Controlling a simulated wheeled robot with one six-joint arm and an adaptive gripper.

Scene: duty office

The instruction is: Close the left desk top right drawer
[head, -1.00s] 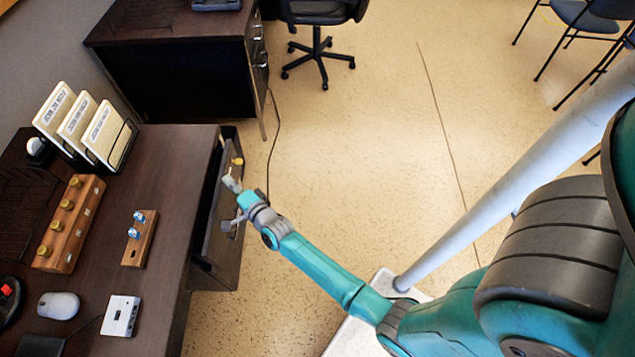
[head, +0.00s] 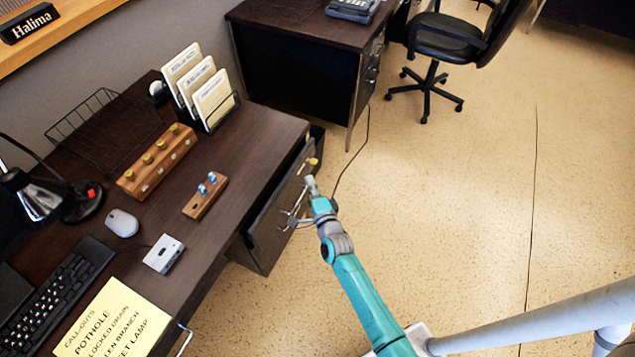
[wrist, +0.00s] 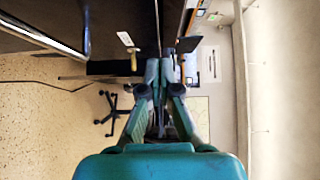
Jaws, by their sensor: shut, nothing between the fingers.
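The left desk (head: 255,150) has a dark drawer (head: 277,225) at its right side, with its front standing a little out from the desk. A dark gap shows between the drawer front and the desk edge. A metal handle (head: 292,220) is on the drawer front; a metal handle also shows at upper left in the wrist view (wrist: 50,38). My gripper (head: 311,183) is shut and empty beside the drawer front, close to the handle. In the wrist view my gripper's fingers (wrist: 166,62) are together near a dark panel edge. I cannot tell whether they touch it.
A small yellow piece (head: 313,162) sits by the drawer's far end. A second desk (head: 300,65) and an office chair (head: 440,45) stand behind. A cable (head: 355,155) runs across the floor. The floor (head: 450,200) to the right is open.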

